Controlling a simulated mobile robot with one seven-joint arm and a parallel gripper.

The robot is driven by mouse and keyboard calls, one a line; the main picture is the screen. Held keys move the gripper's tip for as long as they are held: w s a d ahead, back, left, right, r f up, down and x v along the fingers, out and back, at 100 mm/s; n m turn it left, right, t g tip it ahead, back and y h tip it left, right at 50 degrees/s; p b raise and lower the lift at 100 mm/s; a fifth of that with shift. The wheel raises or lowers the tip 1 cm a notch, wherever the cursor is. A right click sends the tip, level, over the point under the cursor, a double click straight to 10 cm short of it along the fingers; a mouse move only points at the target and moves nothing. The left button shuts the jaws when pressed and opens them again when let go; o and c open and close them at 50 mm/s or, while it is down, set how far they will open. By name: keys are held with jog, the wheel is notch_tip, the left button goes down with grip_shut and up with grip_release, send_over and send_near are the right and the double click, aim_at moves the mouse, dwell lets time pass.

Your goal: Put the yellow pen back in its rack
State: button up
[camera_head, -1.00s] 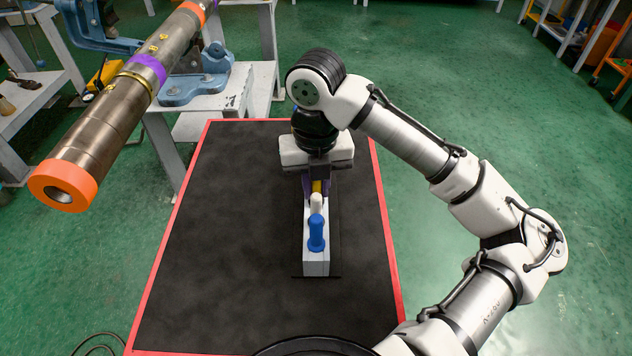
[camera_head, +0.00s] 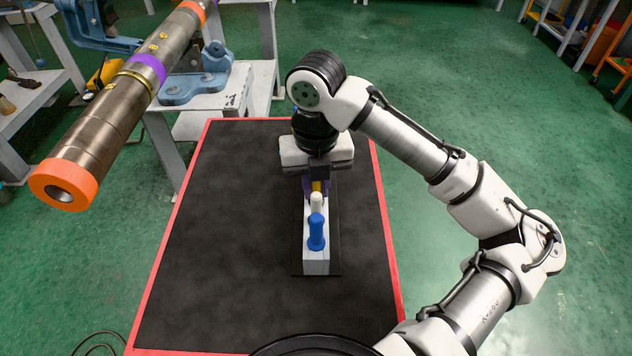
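The rack (camera_head: 316,263) is a narrow pale grey block on the black mat, running away from me. A bit of the yellow pen (camera_head: 317,186) shows behind the white one, in line with the rack. My gripper (camera_head: 317,188) points down over the far part of the rack, with purple parts on both sides of the yellow pen. The gripper body hides the pen's upper part, and the nearer pens hide its lower part. I cannot tell whether the fingers touch it.
The black mat (camera_head: 220,260) has a red border and is clear around the rack. Green floor is open at right.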

jog(key=shift+f, duration=0.1)
jog(key=o, duration=0.9)
notch_tip(320, 180, up, 14)
jog(key=shift+f+p, duration=0.1)
jog(key=shift+p, duration=0.25)
jog(key=shift+s, duration=0.1)
